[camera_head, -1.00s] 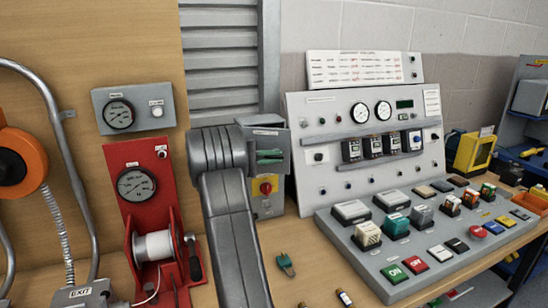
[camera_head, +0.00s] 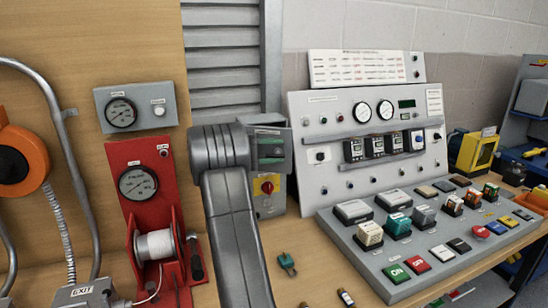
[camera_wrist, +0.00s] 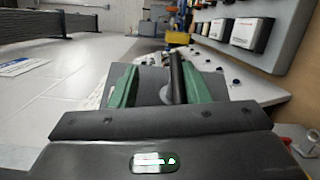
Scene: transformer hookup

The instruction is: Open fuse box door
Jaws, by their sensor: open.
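The fuse box seems to be the grey wall box (camera_head: 268,207) with a red knob on a yellow plate, behind my arm in the head view. A grey panel, apparently its door (camera_head: 287,152), stands out from the wall at the top. My gripper (camera_head: 271,147) is beside this panel, its two green fingers one above the other. In the wrist view my gripper (camera_wrist: 165,86) is open. A grey panel and a dark bar show between and beyond the fingers; I cannot tell whether they touch. My forearm hides the left of the box.
A sloped control console (camera_head: 400,235) with many buttons stands close on the right. A red reel stand (camera_head: 150,215) and a gauge box (camera_head: 135,108) are on the left. A small green part (camera_head: 287,263) lies on the bench (camera_head: 325,270) in front.

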